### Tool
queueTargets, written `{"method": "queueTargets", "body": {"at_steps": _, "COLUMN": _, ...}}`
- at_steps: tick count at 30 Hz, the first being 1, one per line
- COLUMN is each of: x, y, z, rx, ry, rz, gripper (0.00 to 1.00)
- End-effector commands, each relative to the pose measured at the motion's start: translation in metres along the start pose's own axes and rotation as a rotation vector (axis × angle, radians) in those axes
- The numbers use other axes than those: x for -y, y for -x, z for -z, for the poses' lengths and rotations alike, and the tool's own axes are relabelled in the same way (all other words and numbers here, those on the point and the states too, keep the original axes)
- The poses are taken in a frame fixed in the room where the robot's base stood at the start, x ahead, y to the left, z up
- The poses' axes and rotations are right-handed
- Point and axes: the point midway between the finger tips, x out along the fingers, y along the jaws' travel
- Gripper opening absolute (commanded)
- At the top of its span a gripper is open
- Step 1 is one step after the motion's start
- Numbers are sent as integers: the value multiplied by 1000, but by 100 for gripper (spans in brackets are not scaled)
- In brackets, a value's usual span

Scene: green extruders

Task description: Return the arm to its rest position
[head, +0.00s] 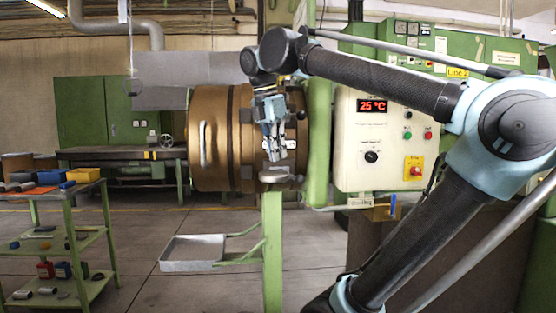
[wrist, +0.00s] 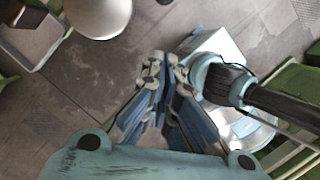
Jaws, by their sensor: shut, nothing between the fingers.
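My arm reaches up from the lower right of the head view, bends at the top and hangs its end downward. My gripper (head: 277,154) points down in front of a large brown drum (head: 220,135), with clear air below it. In the wrist view the fingers of my gripper (wrist: 163,62) meet at their tips, shut and empty. Parts of my own arm and base show at the right of the wrist view.
A control panel (head: 385,145) reading 25 °C stands to the right of my gripper. A green post (head: 272,250) and grey tray (head: 192,248) stand below it. A green shelf cart (head: 72,228) with small parts is at left. Open floor (head: 150,290) lies between.

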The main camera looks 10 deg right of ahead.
Motion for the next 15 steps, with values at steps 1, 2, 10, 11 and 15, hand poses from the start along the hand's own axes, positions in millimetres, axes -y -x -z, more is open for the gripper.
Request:
{"method": "queueTargets", "body": {"at_steps": 1, "x": 0, "y": 0, "z": 0, "rx": 0, "ry": 0, "rz": 0, "gripper": 0}}
{"method": "queueTargets", "body": {"at_steps": 2, "x": 0, "y": 0, "z": 0, "rx": 0, "ry": 0, "rz": 0, "gripper": 0}}
{"method": "queueTargets", "body": {"at_steps": 10, "x": 1, "y": -5, "z": 0, "rx": -3, "ry": -24, "rz": 0, "gripper": 0}}
{"method": "queueTargets", "body": {"at_steps": 11, "x": 1, "y": -8, "z": -1, "rx": -5, "ry": -44, "rz": -1, "gripper": 0}}
{"method": "queueTargets", "body": {"at_steps": 15, "x": 8, "y": -46, "z": -2, "rx": -28, "ry": -241, "rz": -1, "gripper": 0}}
